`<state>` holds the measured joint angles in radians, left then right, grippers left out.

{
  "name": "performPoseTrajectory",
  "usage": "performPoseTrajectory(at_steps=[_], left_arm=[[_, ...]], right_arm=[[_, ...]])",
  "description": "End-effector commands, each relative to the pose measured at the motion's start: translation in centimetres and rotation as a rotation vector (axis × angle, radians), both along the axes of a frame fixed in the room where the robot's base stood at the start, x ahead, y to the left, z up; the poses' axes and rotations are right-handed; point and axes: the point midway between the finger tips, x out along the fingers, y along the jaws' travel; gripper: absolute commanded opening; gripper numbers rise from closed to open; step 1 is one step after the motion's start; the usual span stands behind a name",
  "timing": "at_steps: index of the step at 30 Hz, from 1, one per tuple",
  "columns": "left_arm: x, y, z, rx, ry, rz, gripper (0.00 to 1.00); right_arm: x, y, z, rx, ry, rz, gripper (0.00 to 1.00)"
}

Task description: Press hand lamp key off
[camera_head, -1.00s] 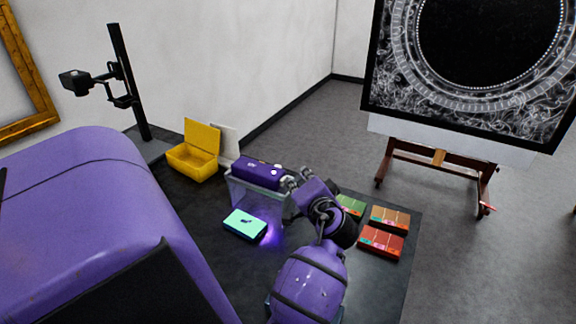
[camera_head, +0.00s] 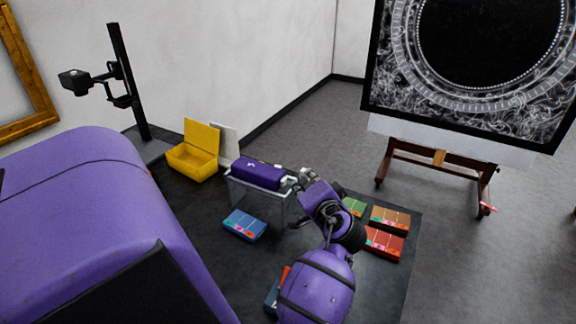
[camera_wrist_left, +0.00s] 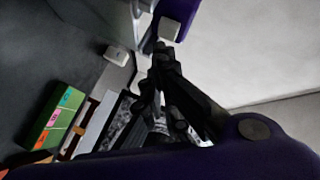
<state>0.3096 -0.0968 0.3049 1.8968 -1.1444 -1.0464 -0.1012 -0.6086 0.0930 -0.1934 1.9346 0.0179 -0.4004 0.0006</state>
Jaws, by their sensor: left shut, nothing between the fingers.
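The hand lamp, a purple box (camera_head: 258,174), lies across the top of a clear bin (camera_head: 262,192). No light shows under it. My left gripper (camera_head: 291,182) is shut and empty at the lamp's right end. Whether it touches the lamp I cannot tell. In the left wrist view the shut fingertips (camera_wrist_left: 160,50) are close to a white block (camera_wrist_left: 169,29) on a purple body, probably the lamp's key. My right gripper is not in view.
A blue box (camera_head: 245,225) lies in front of the bin. Green (camera_head: 354,206), brown (camera_head: 390,218) and red (camera_head: 384,243) boxes lie right of my arm. An open yellow case (camera_head: 193,161) and a black camera stand (camera_head: 130,85) are behind.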

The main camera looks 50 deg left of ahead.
Motion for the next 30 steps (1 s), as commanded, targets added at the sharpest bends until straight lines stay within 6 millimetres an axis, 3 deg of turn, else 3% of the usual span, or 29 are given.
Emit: performPoseTrajectory(at_steps=[15, 30], left_arm=[[1.6, -4.9, -0.2, -0.002, 0.002, -0.002, 0.0], [1.7, -5.5, 0.0, -0.001, 0.0, -0.001, 0.0]], right_arm=[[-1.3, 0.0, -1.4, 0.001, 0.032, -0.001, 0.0], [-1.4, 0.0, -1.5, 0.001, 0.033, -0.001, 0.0]])
